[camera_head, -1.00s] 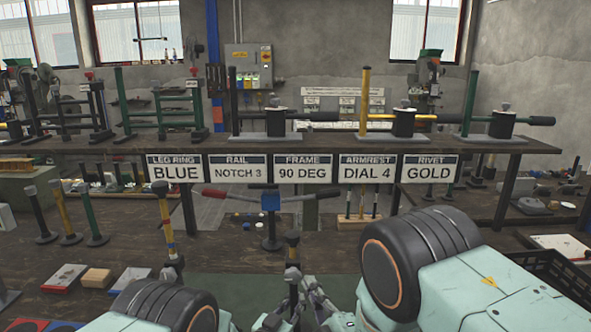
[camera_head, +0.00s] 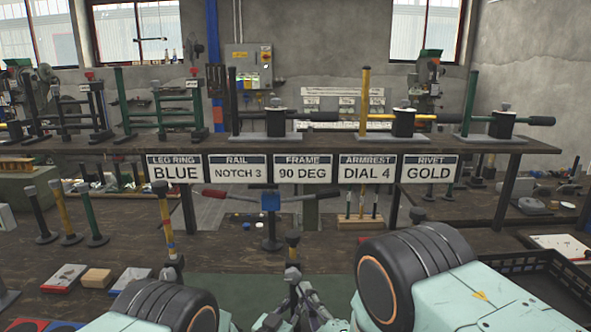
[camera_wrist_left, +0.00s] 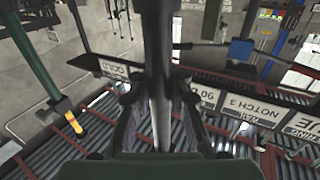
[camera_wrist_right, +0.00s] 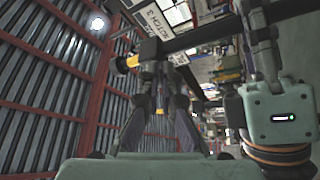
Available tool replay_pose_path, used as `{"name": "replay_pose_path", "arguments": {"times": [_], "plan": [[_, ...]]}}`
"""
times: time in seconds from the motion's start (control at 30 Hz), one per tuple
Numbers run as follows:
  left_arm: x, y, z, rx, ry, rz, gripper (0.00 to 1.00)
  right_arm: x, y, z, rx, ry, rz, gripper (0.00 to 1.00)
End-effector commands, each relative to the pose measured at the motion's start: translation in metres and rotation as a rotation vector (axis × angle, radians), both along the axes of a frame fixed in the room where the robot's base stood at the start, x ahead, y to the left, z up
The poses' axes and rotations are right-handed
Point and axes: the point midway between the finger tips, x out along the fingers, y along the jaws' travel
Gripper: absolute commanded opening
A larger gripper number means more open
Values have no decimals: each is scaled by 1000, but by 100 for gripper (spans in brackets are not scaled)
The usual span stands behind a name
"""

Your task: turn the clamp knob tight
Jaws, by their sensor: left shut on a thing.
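My left gripper (camera_wrist_left: 158,92) is shut on a dark upright rod (camera_wrist_left: 160,60), which runs between its fingers. In the head view a dark rod with a gold band (camera_head: 293,255) stands low in the middle, beside my right gripper (camera_head: 308,303). In the right wrist view my right gripper's fingers (camera_wrist_right: 158,85) are close to a black bar (camera_wrist_right: 215,37) with a yellow end piece (camera_wrist_right: 127,63). Whether they touch it or hold a knob is unclear. I cannot pick out the clamp knob for certain; fingers and arms cover that spot.
A blue clamp head (camera_head: 270,201) with red and black handles stands on the bench behind my grippers. Signs (camera_head: 303,168) hang from the shelf beyond. A black crate (camera_head: 545,275) lies at right.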

Motion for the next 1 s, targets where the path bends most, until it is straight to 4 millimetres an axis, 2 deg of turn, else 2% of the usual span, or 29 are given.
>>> {"name": "replay_pose_path", "arguments": {"times": [0.43, 0.8, 1.0], "plan": [[-1, -2, 0, 4, -2, -5, 0, 0, 4, -1, 0, -2, 7, 0], [0, -2, 0, 2, -1, -4, 0, 0, -2, -6, 1, -3, 5, 0], [0, -1, 0, 1, 0, -3, 0, -15, -1, -7, 0, 0, 5, 0]]}}
